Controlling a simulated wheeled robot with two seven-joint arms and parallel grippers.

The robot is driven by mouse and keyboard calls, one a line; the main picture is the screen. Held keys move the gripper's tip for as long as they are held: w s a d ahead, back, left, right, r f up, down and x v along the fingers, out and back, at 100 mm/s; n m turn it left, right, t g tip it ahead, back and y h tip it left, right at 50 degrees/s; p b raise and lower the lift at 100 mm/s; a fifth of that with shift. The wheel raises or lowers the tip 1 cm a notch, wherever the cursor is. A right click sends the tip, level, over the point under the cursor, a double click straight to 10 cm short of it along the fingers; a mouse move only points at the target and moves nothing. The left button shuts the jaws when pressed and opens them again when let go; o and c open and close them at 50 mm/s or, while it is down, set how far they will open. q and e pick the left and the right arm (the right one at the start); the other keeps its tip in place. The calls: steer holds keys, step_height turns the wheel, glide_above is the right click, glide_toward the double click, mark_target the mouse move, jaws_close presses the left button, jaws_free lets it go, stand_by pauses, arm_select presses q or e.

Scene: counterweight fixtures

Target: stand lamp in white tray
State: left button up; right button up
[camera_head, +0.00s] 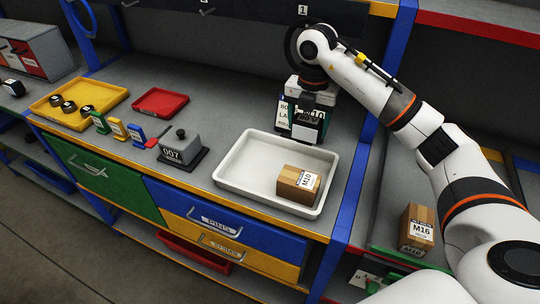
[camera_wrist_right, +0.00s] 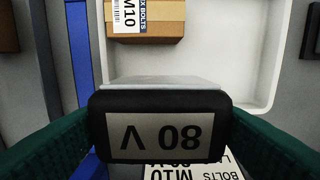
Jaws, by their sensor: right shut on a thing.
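The white tray (camera_head: 228,160) lies on the grey bench; its floor also shows in the wrist view (camera_wrist_right: 225,45). A cardboard M10 box (camera_head: 298,184) stands in its right front part. My right gripper (camera_head: 308,128) is at the tray's back edge, pointing down. It is shut on a black block with a pale label (camera_wrist_right: 160,137), which fills the middle of the wrist view between the green fingers. The label reads upside down. I cannot tell from its shape whether this block is the lamp. My left gripper is out of view.
Left of the tray stand a grey 007 weight (camera_head: 180,148) and several small coloured blocks. A yellow tray (camera_head: 110,95) with black rings and a red tray (camera_head: 160,102) lie further left. A blue post (camera_head: 352,185) stands right of the white tray.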

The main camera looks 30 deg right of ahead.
mark_target(310, 142)
steer(key=shift+s+d+f+p, duration=0.15)
steer(key=shift+f+p, duration=0.1)
steer(key=shift+f, duration=0.35)
steer(key=shift+s+a+f+p, duration=0.1)
steer(key=shift+f+p, duration=0.15)
steer(key=shift+f, duration=0.35)
steer(key=f, duration=0.1)
steer(key=s+f, duration=0.1)
steer(key=shift+f+p, duration=0.35)
steer(key=shift+f, duration=0.05)
steer(key=f, duration=0.2)
steer(key=f+p, duration=0.1)
steer(key=f, duration=0.1)
steer(key=shift+w, duration=0.25)
steer(key=o, duration=0.7)
steer(key=shift+f, duration=0.2)
steer(key=o, duration=0.4)
steer(key=shift+r, duration=0.1)
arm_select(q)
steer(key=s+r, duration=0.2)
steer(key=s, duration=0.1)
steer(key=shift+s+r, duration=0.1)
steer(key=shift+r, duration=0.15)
arm_select(e)
steer(key=shift+o, duration=0.2)
steer(key=shift+r, duration=0.1)
